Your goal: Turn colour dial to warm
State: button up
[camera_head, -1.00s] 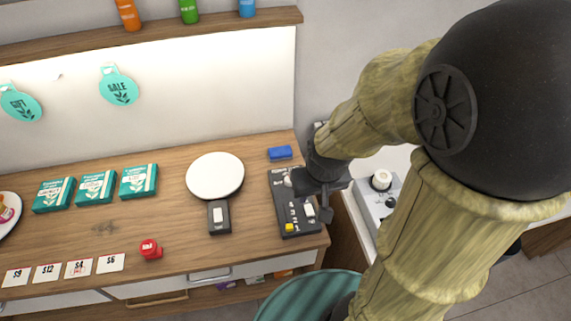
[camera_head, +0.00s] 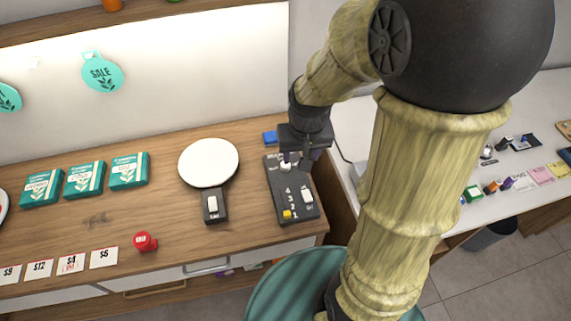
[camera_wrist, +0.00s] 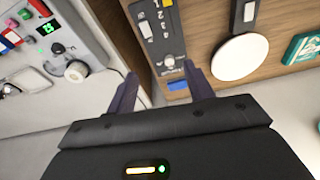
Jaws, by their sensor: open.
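A dark control panel (camera_head: 290,195) lies near the right end of the wooden counter. It has a yellow slider (camera_head: 287,215) beside printed numbers, a white rocker switch (camera_head: 307,197) and a pale round knob (camera_head: 286,166) at its far end. In the wrist view the panel (camera_wrist: 155,38) shows the knob (camera_wrist: 169,62) between and beyond my finger tips. My gripper (camera_head: 299,162) is open and empty above the far end of the panel, and its fingers (camera_wrist: 161,76) appear apart from the knob. The knob's markings are too small to read.
A round white lamp disc (camera_head: 208,162) with a switch base stands left of the panel. A blue block (camera_head: 270,137) lies behind the panel. A white machine with another knob (camera_wrist: 75,70) stands on the adjoining counter.

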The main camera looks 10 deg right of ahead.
jog(key=w+f+m+g+b, duration=0.1)
jog(key=w+f+m+b, duration=0.1)
jog(key=w, duration=0.6)
jog(key=w+f+m+g+b, duration=0.1)
jog(key=w+f+b, duration=0.3)
jog(key=w, duration=0.4)
jog(key=shift+w+f+m, duration=0.2)
jog(key=shift+f+m, duration=0.25)
jog(key=shift+m, duration=0.25)
jog(key=shift+f, duration=0.1)
notch_tip(320, 180, down, 17)
jog(key=shift+d+f+p, duration=0.1)
jog(key=shift+f+p, duration=0.05)
jog(key=shift+p, duration=1.1)
jog(key=shift+c, duration=0.4)
